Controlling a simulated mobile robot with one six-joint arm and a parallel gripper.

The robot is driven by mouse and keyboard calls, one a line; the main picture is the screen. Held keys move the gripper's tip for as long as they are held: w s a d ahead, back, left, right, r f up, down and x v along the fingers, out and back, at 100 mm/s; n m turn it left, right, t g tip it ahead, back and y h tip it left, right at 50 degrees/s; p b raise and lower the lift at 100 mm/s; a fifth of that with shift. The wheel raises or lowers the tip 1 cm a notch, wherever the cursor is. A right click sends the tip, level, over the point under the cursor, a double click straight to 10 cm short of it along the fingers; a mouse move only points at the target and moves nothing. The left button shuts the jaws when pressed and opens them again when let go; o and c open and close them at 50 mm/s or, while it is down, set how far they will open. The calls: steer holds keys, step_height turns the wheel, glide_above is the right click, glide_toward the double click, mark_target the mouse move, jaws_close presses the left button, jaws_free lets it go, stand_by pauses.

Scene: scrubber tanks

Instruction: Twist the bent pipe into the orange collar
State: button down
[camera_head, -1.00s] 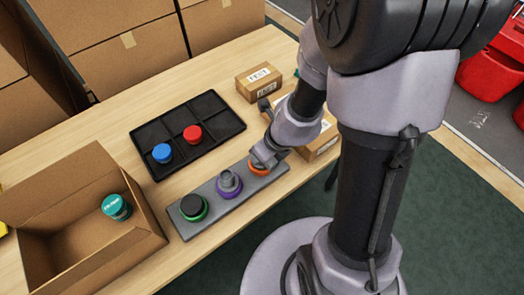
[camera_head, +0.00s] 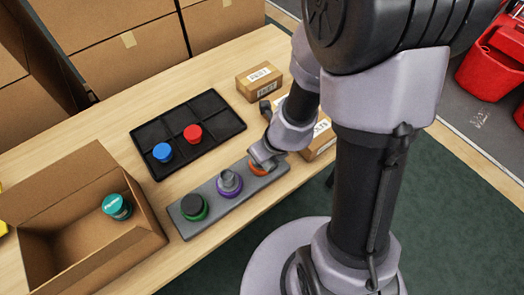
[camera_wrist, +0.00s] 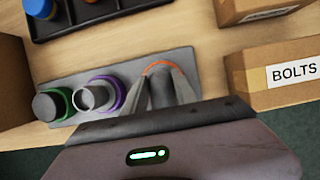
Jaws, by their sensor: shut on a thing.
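The orange collar (camera_head: 257,172) is at the right end of a grey base plate (camera_head: 222,208). In the wrist view the orange collar (camera_wrist: 160,64) shows as an arc behind my fingers. My gripper (camera_head: 263,156) is over this collar, pointing down. In the wrist view my gripper (camera_wrist: 162,84) is shut on a grey piece between its fingers, which I take to be the bent pipe (camera_wrist: 161,92). The piece stands at the collar; the fingers hide its bend and lower end, so I cannot tell how deep it sits.
A purple collar (camera_head: 229,190) with a grey fitting and a green collar (camera_head: 194,211) with a dark cap share the plate. A black tray (camera_head: 221,127) holds blue and red caps. An open carton (camera_head: 140,243) holds a teal can. Small boxes (camera_head: 259,82) stand close behind my gripper.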

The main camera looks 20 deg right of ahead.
steer(key=shift+f, duration=0.15)
jaws_free()
stand_by(0.6)
stand_by(0.4)
step_height(320, 180, up, 7)
steer(key=p, duration=0.7)
stand_by(0.3)
